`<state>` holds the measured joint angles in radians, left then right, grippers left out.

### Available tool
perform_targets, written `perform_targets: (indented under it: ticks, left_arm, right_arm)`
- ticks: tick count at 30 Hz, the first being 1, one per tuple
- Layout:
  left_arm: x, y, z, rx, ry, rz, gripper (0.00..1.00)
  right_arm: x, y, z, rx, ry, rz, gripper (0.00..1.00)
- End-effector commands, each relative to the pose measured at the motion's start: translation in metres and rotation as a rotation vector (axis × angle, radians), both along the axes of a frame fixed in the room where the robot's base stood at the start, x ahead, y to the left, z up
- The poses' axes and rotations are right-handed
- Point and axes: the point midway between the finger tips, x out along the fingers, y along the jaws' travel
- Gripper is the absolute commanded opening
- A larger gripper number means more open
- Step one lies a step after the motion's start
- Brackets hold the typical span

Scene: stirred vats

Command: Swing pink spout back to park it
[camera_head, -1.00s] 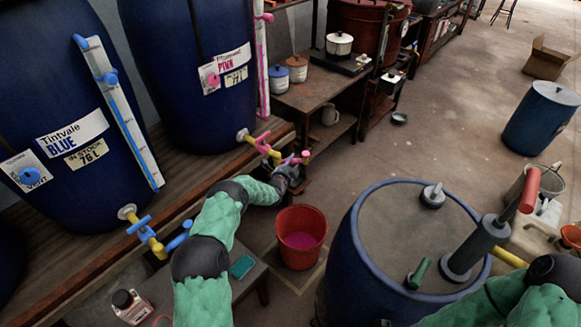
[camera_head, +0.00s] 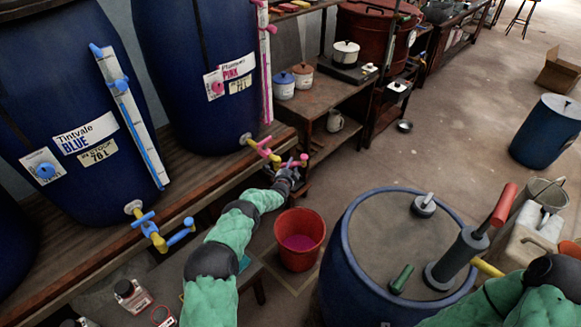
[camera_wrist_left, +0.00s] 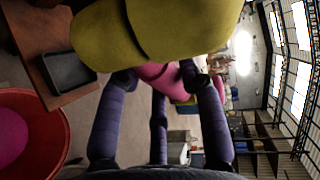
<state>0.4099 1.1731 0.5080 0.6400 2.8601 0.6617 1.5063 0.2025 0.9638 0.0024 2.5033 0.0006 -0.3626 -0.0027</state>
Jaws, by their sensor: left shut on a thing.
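The pink spout (camera_head: 292,163) sticks out from the yellow and pink tap (camera_head: 263,151) of the pink-labelled blue vat (camera_head: 192,75). My left gripper (camera_head: 287,174) is at the spout, mostly hidden behind my wrist in the head view. In the left wrist view its dark fingers (camera_wrist_left: 160,95) are shut around the pink spout (camera_wrist_left: 158,72), with thick yellow pipe in front. A red bucket (camera_head: 300,255) with pink liquid stands on the floor below and near the spout; its rim also shows in the wrist view (camera_wrist_left: 58,125). My right gripper is out of view.
The blue-labelled vat (camera_head: 75,105) has a yellow and blue tap (camera_head: 150,230) left of my left arm. A large blue drum (camera_head: 345,265) with a red-handled pump (camera_head: 460,255) stands right of the bucket. A shelf (camera_head: 320,105) with pots is behind. Floor beyond is open.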

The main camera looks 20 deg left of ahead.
Motion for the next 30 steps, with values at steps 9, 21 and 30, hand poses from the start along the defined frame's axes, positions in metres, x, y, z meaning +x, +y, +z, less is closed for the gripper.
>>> perform_targets:
  ticks: [9,21,30]
  left_arm:
    - [-0.001,0.000,-0.002,-0.003,0.002,0.001,0.63]
    - [-0.004,0.000,0.001,-0.001,0.000,0.000,0.63]
    - [-0.023,-0.004,0.005,-0.001,0.001,0.001,0.63]
  right_arm:
    - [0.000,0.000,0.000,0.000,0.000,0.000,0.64]
    - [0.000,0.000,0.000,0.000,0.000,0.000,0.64]
    - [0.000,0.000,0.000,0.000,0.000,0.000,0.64]
